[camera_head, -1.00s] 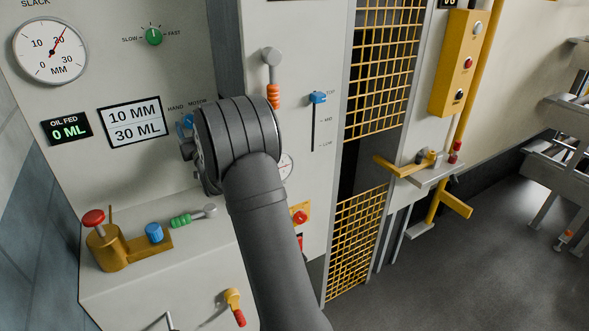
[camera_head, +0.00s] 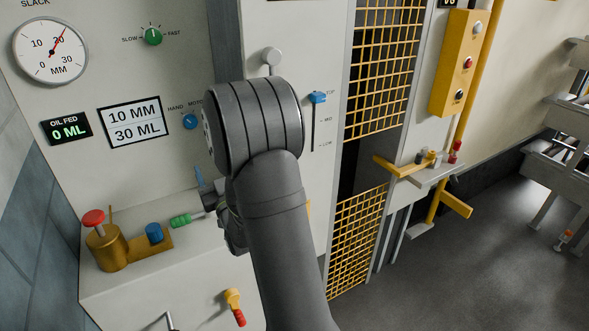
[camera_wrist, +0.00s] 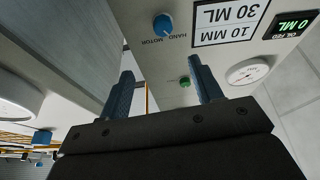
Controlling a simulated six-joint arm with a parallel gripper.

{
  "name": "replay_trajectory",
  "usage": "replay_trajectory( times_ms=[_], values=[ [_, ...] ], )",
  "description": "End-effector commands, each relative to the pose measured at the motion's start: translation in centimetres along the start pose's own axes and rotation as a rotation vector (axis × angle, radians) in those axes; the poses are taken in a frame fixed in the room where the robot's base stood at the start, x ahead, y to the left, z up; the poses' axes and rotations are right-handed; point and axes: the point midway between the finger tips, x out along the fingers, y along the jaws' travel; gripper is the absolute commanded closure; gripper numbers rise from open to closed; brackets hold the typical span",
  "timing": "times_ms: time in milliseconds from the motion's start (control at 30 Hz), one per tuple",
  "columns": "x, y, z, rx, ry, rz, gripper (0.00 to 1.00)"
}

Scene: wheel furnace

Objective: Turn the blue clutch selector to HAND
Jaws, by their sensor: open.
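The blue clutch selector (camera_head: 190,121) is a small round knob on the grey panel, under the HAND and MOTOR labels. It also shows in the wrist view (camera_wrist: 162,25), upside down and beyond the fingers. I cannot tell which label its mark points to. My gripper is open and empty in the wrist view (camera_wrist: 163,84), its two blue fingers apart and clear of the selector.
The green speed knob (camera_head: 153,36) and a 10 MM / 30 ML sign (camera_head: 136,122) are on the same panel. A green-handled lever (camera_head: 182,221) and a brass oiler (camera_head: 113,248) with a red knob stand on the ledge below. A blue slider (camera_head: 318,97) is to the right.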

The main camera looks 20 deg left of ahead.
Motion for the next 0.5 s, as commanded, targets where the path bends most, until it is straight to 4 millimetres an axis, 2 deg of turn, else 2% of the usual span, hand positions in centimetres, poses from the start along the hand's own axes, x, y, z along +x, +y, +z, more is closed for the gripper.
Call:
replay_trajectory(
  times_ms=[500],
  values=[
    [-1.7, 3.4, -3.0, -0.568, -0.184, -0.060, 0.41]
  ],
)
